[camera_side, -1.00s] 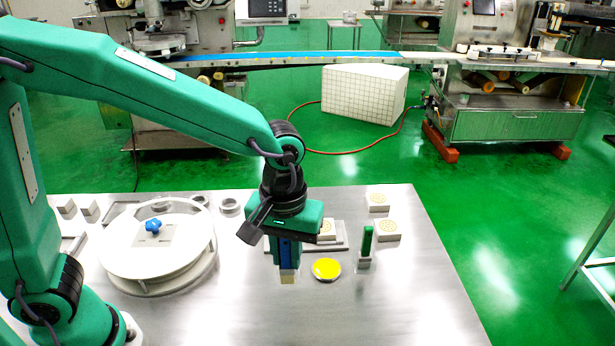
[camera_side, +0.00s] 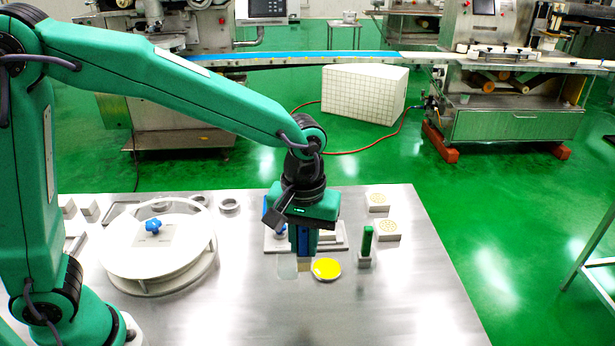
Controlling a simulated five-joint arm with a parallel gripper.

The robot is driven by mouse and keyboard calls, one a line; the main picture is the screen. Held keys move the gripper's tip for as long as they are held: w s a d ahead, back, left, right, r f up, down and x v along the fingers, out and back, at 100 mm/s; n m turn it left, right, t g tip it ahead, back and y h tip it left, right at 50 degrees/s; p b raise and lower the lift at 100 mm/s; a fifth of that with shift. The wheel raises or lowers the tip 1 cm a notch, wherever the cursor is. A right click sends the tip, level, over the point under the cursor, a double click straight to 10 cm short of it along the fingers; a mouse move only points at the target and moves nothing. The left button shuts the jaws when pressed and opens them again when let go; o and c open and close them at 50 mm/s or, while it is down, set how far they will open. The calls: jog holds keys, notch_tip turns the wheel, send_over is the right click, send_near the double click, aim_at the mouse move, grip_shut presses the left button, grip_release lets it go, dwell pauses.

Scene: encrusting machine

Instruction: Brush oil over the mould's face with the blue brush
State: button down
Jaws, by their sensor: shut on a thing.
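My gripper (camera_side: 303,226) is shut on the blue brush (camera_side: 304,240), which points straight down. Its pale bristle end (camera_side: 304,265) is just left of a round dish of yellow liquid (camera_side: 327,268), apparently the oil. I cannot tell whether the bristles touch anything. Behind my gripper lies a flat grey plate (camera_side: 340,245); what stands on it is mostly hidden, and I cannot make out a mould's face there. A small blue part (camera_side: 272,218) shows left of my gripper.
A green-handled brush (camera_side: 367,242) stands upright in a holder right of the dish. Two pale blocks with round patterned tops (camera_side: 387,230) (camera_side: 378,200) sit behind it. A pale block (camera_side: 286,267) is left of the bristles. A large round white lid (camera_side: 160,255) with a blue knob is at left. The front right table is clear.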

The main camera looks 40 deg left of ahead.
jog(key=w+a+f, duration=0.2)
jog(key=w, duration=0.7)
jog(key=shift+w+f, duration=0.25)
jog(key=shift+f, duration=0.2)
jog(key=shift+f, duration=2.8)
jog(key=shift+f, duration=0.65)
dwell(0.4)
jog(key=shift+r, duration=0.1)
notch_tip(320, 180, up, 7)
dwell(1.1)
dwell(0.5)
jog(key=s+a+r+m, duration=0.2)
jog(key=a+r, duration=0.1)
jog(key=a, duration=0.5)
jog(key=s+a+r+m, duration=0.2)
jog(key=a+r+m, duration=0.1)
jog(key=a, duration=0.4)
jog(key=shift+s+a+r, duration=0.3)
jog(key=shift+a+r, duration=0.05)
jog(key=shift+a, duration=0.05)
